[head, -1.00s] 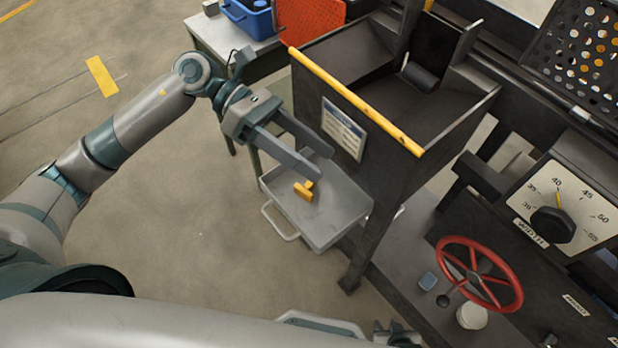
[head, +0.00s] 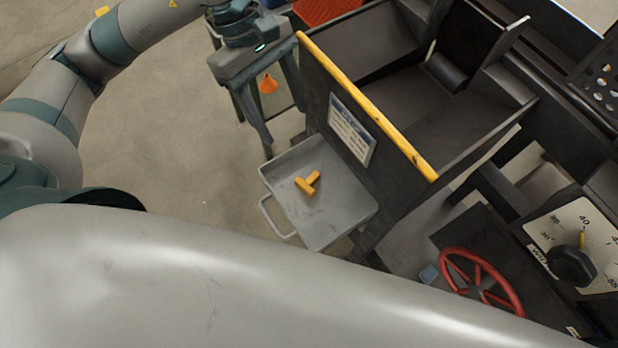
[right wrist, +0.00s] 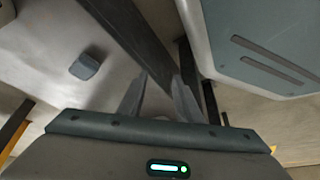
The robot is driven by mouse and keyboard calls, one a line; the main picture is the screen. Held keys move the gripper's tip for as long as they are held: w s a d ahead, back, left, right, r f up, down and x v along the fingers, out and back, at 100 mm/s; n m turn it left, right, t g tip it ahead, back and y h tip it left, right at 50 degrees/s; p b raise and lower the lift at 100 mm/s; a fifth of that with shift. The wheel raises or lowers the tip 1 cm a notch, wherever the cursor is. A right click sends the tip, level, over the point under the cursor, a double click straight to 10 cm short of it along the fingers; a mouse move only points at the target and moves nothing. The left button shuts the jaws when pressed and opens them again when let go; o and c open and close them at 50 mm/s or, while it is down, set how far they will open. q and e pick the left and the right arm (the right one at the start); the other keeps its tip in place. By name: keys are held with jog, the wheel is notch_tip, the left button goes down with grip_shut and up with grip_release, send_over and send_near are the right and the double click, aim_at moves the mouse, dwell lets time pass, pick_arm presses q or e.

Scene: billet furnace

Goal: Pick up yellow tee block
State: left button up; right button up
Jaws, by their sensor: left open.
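The yellow tee block (head: 307,184) lies in the grey metal tray (head: 325,228), near its middle, in the head view. My left gripper (head: 288,138) is open and empty. Its fingers point down the picture, with their tips by the tray's upper edge, apart from the block. In the right wrist view my right gripper (right wrist: 160,84) has its two fingers apart with nothing seen between them. The block does not show in that view.
A dark bin with a yellow-edged rim (head: 367,103) stands right beside the tray. A red handwheel (head: 481,281) and a dial panel (head: 575,250) are at the lower right. Open floor lies left of the tray.

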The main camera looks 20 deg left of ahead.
pick_arm(q)
jog(key=p, duration=0.2)
send_near(310, 178)
jog(key=d+f, duration=0.1)
jog(key=f, duration=0.1)
jog(key=shift+s+d+f, duration=0.25)
jog(key=shift+s+f, duration=0.05)
jog(key=shift+f, duration=0.15)
pick_arm(e)
jog(key=shift+w+a+r+t+y, duration=0.3)
jog(key=shift+w+a+r+t, duration=0.7)
jog(key=shift+w+a+r, duration=0.25)
jog(key=shift+d+f, duration=0.1)
jog(key=shift+f, duration=0.05)
pick_arm(q)
jog(key=shift+s+d+f+p, duration=0.1)
jog(key=shift+f+p, duration=0.2)
jog(key=shift+p, duration=0.1)
jog(key=p+x, duration=0.1)
jog(key=x, duration=0.2)
jog(key=shift+f, duration=0.45)
jog(key=shift+d+f, duration=0.1)
jog(key=shift+f, duration=0.25)
pick_arm(e)
jog(key=shift+w+a+r+t, duration=0.2)
jog(key=shift+a+r+t, duration=0.3)
jog(key=shift+a+r, duration=0.15)
